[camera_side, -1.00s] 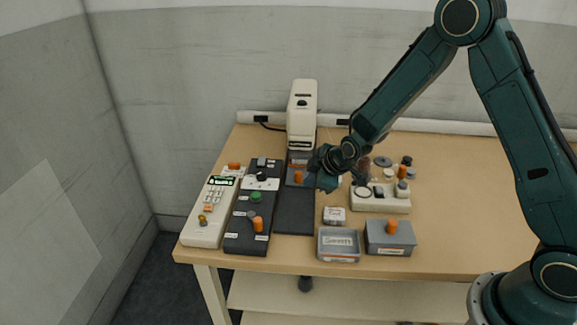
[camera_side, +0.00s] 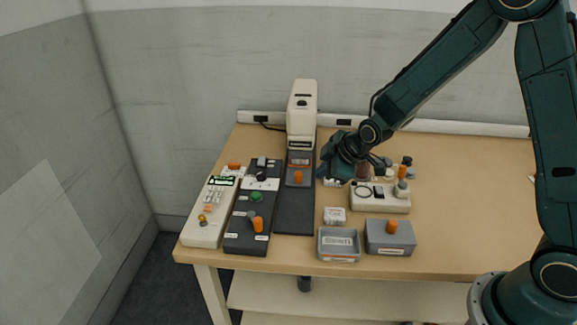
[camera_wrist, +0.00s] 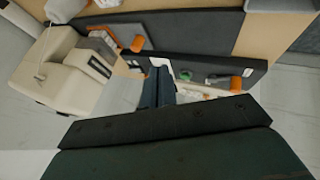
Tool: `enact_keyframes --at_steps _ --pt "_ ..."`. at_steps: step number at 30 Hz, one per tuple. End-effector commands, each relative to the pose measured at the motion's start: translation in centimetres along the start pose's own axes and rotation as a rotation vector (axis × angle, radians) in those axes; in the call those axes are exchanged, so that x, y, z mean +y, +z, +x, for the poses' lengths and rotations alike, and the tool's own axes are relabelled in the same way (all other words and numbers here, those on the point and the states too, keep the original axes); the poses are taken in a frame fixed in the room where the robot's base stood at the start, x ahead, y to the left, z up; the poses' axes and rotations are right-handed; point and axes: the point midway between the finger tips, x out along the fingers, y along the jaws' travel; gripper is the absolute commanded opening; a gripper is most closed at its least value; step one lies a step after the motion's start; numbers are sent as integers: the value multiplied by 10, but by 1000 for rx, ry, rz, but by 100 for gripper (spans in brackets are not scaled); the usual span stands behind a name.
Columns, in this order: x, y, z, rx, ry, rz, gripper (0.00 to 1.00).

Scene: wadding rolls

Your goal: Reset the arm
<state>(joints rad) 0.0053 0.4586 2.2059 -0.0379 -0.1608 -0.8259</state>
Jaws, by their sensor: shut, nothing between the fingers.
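In the side view my gripper (camera_side: 325,174) is above the table, just right of the dark long pad and behind the small white box. In the wrist view its two dark fingers (camera_wrist: 158,88) lie together, with nothing between them. The arm comes in from the right, bent at the elbow. The gripper appears apart from the things below it; the exact height cannot be told.
A white upright machine (camera_side: 302,110) stands at the back with a dark track (camera_side: 294,212) before it. To its left are a black panel (camera_side: 240,238) and a white keypad unit (camera_side: 205,225). A grey tray (camera_side: 338,255), a grey box (camera_side: 391,247) and a white holder (camera_side: 393,205) stand rightward. The table's right side is clear.

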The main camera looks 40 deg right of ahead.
Motion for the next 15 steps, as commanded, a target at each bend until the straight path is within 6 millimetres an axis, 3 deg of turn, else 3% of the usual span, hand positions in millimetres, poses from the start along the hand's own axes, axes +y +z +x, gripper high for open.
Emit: enact_keyframes --at_steps 8,15 --pt "5 -6 -42 -8 -4 78 0" --pt "5 -7 -100 -27 -13 194 0"
